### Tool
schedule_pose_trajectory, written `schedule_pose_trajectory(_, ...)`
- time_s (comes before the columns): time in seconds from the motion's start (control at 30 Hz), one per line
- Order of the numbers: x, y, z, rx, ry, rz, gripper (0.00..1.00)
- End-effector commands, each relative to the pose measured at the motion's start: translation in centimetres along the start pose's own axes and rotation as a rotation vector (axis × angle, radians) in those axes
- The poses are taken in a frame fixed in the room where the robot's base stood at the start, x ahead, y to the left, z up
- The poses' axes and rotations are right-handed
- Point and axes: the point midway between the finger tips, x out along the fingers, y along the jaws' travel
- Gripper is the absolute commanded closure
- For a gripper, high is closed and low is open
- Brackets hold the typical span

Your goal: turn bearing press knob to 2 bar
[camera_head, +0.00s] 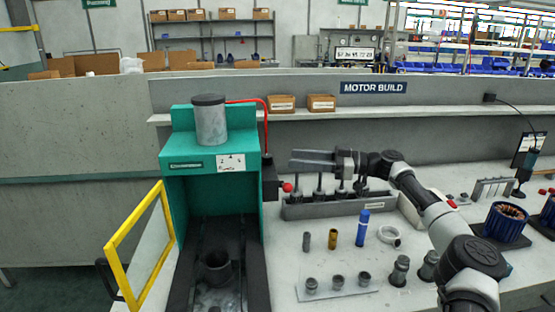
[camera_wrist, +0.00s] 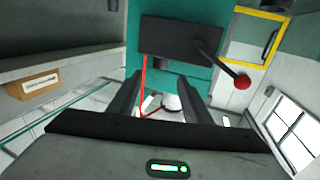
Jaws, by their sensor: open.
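The teal bearing press (camera_head: 212,180) stands left of centre in the head view, with a grey cylinder on top and a small white marked plate (camera_head: 231,162) on its front. A black box (camera_head: 269,181) with a red-balled lever (camera_head: 287,187) is on its right side. The box (camera_wrist: 180,36) and red ball (camera_wrist: 243,82) also show in the wrist view. My gripper (camera_head: 292,160) is open, apart from the press, pointing left toward it. In the wrist view my gripper (camera_wrist: 159,80) has a small pale round part (camera_wrist: 172,103) between its fingers. I cannot tell whether this is the knob; its setting is unreadable.
A red hose (camera_head: 266,118) curves down the press's right side. A yellow guard frame (camera_head: 140,245) stands at its left. A grey rack (camera_head: 335,206) lies below my gripper. Loose parts, including a blue cylinder (camera_head: 362,228), stand on the bench. Small boxes (camera_head: 282,104) sit on the shelf.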

Motion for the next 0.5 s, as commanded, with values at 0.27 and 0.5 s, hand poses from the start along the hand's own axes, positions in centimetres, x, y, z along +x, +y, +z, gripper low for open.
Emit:
schedule_pose_trajectory(0.27, 5.2, -0.1, 0.0, 0.000, 0.001, -0.002, 0.55)
schedule_pose_trajectory(0.5, 7.0, 0.0, 0.0, -0.001, 0.000, -0.001, 0.55)
